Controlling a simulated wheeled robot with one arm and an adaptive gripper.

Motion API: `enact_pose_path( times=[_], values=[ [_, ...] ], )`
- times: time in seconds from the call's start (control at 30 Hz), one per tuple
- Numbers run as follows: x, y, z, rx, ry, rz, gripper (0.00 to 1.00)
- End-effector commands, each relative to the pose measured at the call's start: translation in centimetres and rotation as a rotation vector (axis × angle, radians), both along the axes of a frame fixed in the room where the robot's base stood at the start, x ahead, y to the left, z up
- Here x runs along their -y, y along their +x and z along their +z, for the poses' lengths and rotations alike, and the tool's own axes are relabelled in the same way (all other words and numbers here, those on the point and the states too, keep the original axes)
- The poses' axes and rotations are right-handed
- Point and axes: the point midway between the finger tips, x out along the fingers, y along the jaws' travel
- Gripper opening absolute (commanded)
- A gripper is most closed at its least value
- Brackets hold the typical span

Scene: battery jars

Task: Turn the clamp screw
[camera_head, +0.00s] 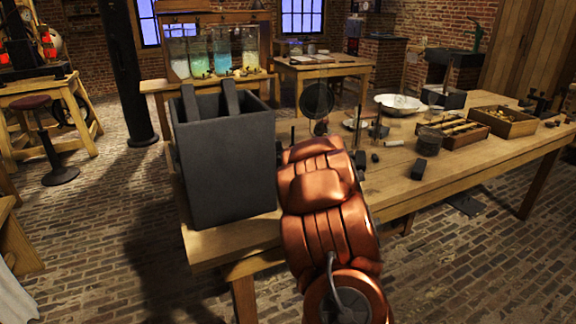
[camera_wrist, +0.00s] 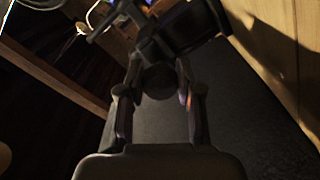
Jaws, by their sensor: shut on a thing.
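My gripper (camera_wrist: 158,72) shows in the wrist view with its two dark fingers closed on a dark, round piece that looks like the clamp screw's head (camera_wrist: 157,84). The fingers sit on its left and right sides. Beyond it is a dark, blocky clamp body (camera_wrist: 178,32) with a thin bar at its left. The screw's thread is not visible. In the head view my copper-coloured arm hides the gripper and the screw. A large dark grey jar (camera_head: 225,165) stands left of my arm, with two upright plates inside.
The wooden table (camera_head: 455,170) carries a white bowl (camera_head: 400,104), a small dark block (camera_head: 418,169) and wooden trays (camera_head: 503,122) to the right. A round dark disc (camera_head: 317,99) stands behind my arm. Glass jars (camera_head: 222,58) stand on a rack behind.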

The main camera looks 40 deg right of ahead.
Motion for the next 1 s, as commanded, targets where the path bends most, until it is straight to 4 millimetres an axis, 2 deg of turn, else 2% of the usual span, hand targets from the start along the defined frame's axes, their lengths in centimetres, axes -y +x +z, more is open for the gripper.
enact_pose_path(
  times=[0.3,0.33,0.57,1.0],
  values=[
    [0.1,-0.07,-0.03,0.0,0.001,-0.002,0.0],
    [0.1,-0.07,-0.03,0.0,0.001,-0.002,0.36],
    [0.05,-0.03,-0.01,0.0,0.0,-0.001,0.6],
    [-0.09,-0.33,0.0,-0.001,0.0,-0.001,0.61]
  ],
)
